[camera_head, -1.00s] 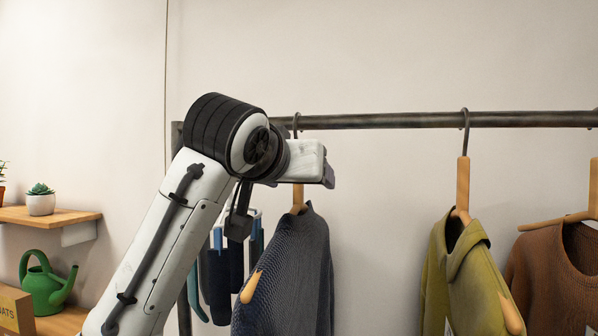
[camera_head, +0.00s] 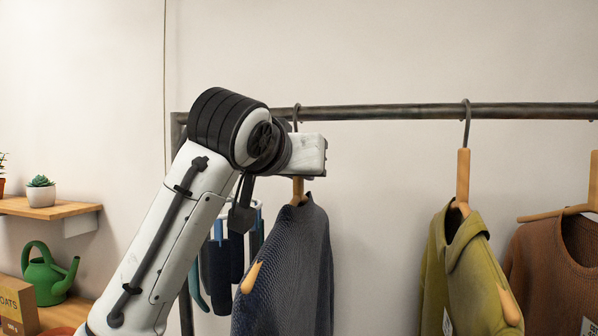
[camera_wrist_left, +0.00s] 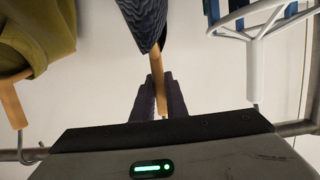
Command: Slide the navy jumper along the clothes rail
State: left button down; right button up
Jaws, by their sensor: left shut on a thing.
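The navy jumper (camera_head: 287,262) hangs upright on a wooden hanger (camera_head: 298,188) near the left end of the dark metal clothes rail (camera_head: 400,112). The hanger's hook loops over the rail. My left gripper is just below the rail, in front of the hanger neck, and hides part of it in the head view. In the left wrist view my left gripper (camera_wrist_left: 160,98) is shut on the hanger's wooden neck (camera_wrist_left: 157,70), with one dark finger on each side. The jumper (camera_wrist_left: 146,20) shows beyond it. My right gripper is not in view.
An olive jumper (camera_head: 460,275) and a brown jumper (camera_head: 560,275) hang to the right, with a wide bare stretch of rail before the olive one. Blue items (camera_head: 215,270) hang behind my arm at left. Shelves hold a potted succulent (camera_head: 41,192) and a green watering can (camera_head: 47,275).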

pick_arm(q)
jog(key=shift+r, duration=0.25)
jog(key=shift+r+p, duration=0.1)
jog(key=shift+p, duration=0.25)
jog(key=s+d+p, duration=0.1)
jog(key=s+d, duration=0.1)
jog(key=d, duration=0.4)
jog(key=shift+p, duration=0.3)
dwell(0.4)
jog(key=shift+f, duration=0.25)
dwell(0.7)
